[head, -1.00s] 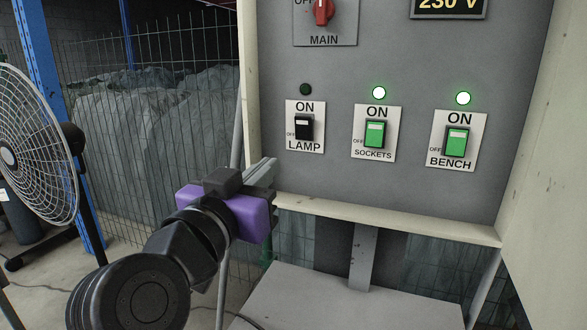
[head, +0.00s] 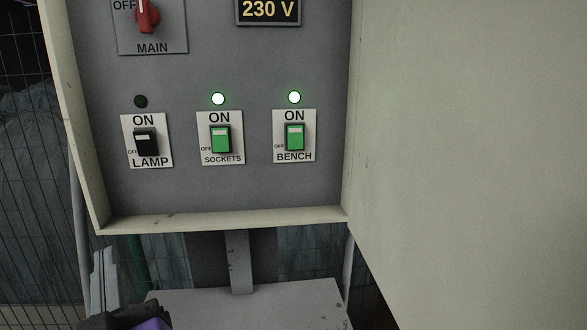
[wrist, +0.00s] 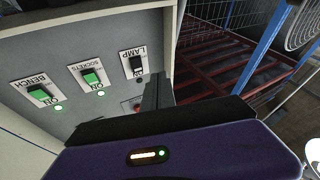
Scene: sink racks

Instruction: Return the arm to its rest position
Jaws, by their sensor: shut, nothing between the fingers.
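My gripper (head: 104,265) is at the lower left of the head view, below the electrical panel's left part, with its fingers shut and nothing between them. Only the fingers and part of the purple body show there; the rest of my arm is out of that view. In the wrist view my gripper (wrist: 157,88) shows with its purple body in front, and the panel appears upside down behind it. The panel (head: 200,190) carries a black LAMP switch (head: 146,141), a green SOCKETS switch (head: 221,139) and a green BENCH switch (head: 295,137).
The lamp indicator (head: 141,101) is dark; the other two glow green. A red MAIN knob (head: 147,14) and a 230 V display (head: 268,11) sit above. A pale open door (head: 450,150) fills the right. A wire mesh (head: 25,150) stands left. A fan (wrist: 303,25) shows at upper right.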

